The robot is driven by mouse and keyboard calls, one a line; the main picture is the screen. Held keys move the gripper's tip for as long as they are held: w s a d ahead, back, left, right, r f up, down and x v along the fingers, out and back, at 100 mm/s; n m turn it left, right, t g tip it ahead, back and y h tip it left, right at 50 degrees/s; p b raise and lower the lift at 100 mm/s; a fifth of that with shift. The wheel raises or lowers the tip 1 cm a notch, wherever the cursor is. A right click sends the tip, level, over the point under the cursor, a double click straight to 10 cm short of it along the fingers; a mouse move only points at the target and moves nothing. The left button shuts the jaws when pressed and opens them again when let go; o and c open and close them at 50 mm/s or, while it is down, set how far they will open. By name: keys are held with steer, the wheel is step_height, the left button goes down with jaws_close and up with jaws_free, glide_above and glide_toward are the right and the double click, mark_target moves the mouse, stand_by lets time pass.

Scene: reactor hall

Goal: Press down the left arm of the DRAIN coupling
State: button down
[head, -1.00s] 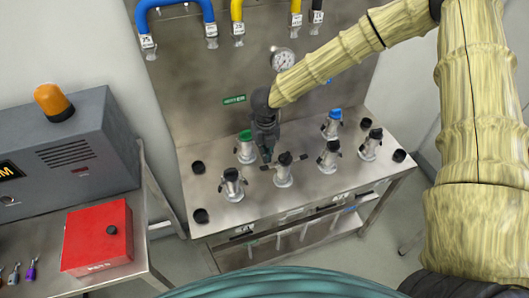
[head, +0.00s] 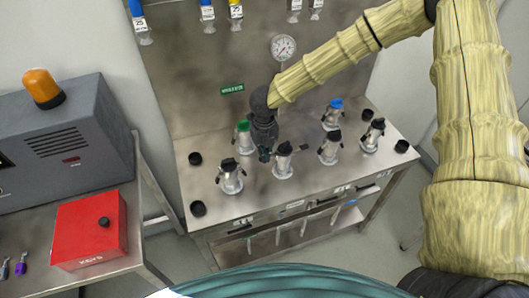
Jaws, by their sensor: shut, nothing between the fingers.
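Several silver couplings with dark side arms stand on the steel bench (head: 313,184). No DRAIN label is readable, so I cannot tell by name which one it is. My gripper (head: 265,155) is shut and points down at the left side of the front middle coupling (head: 284,163).
A green-topped coupling (head: 244,137) stands close behind and left of the gripper. Another coupling (head: 230,179) is at front left, and a blue-topped one (head: 332,115) at back right. A gauge (head: 284,47) is on the back panel. A red box (head: 90,230) sits on the left table.

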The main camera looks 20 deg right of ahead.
steer(key=shift+f+b, duration=1.3)
steer(key=shift+f, duration=0.1)
steer(key=shift+d+f, duration=0.3)
steer(key=shift+f, duration=0.25)
steer(key=shift+d+f, duration=0.25)
steer(key=shift+f, duration=0.3)
steer(key=shift+a+r, duration=0.1)
steer(key=shift+a+r+p, duration=0.45)
steer(key=shift+a+p, duration=0.1)
steer(key=shift+p, duration=0.05)
step_height(320, 180, up, 6)
steer(key=p, duration=0.5)
